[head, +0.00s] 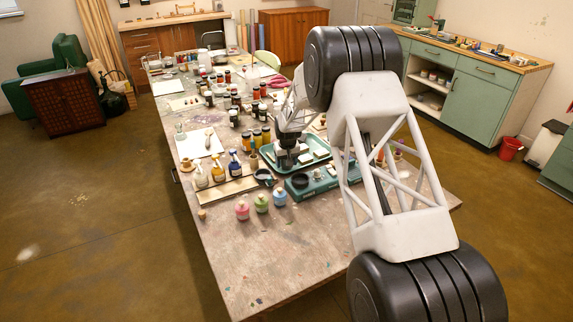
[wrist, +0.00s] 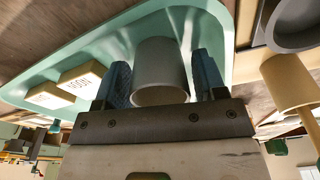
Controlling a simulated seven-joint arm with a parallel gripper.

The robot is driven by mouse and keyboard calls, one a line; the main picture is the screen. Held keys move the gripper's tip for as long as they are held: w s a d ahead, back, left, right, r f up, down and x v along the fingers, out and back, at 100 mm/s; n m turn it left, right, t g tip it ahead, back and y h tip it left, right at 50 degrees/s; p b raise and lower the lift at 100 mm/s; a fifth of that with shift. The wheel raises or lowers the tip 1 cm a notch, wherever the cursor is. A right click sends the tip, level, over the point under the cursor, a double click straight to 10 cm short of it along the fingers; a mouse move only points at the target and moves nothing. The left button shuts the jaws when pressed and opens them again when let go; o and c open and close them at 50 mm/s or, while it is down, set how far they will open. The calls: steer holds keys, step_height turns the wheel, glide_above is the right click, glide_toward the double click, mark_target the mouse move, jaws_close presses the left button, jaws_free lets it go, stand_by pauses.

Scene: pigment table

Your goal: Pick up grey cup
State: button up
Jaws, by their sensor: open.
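The grey cup (wrist: 160,70) shows in the wrist view, on or just above the teal tray (wrist: 115,40). My gripper (wrist: 163,80) is open, with one blue fingertip on each side of the cup. The left fingertip is close to the cup's wall and a small gap shows at the right one; I cannot tell whether either touches. In the head view my gripper (head: 287,155) reaches down at the left part of the teal tray (head: 322,148), and the cup is hard to make out there.
Pale labelled blocks (wrist: 80,78) lie in the tray. A dark grey bowl (wrist: 298,25) and a tan cup (wrist: 287,85) are beside it.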

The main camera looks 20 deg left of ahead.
stand_by(0.5)
steer(key=c, duration=0.7)
steer(key=shift+r, duration=0.1)
step_height(320, 180, up, 10)
stand_by(0.4)
stand_by(0.5)
steer(key=s+a+f+n, duration=0.1)
steer(key=s+a, duration=0.1)
steer(key=s, duration=0.1)
steer(key=s+a+n, duration=0.2)
steer(key=s, duration=0.1)
steer(key=s+a+f+n, duration=0.1)
steer(key=s+a+n, duration=0.1)
steer(key=s+a, duration=0.1)
steer(key=shift+s+f+g, duration=0.3)
steer(key=shift+s, duration=0.1)
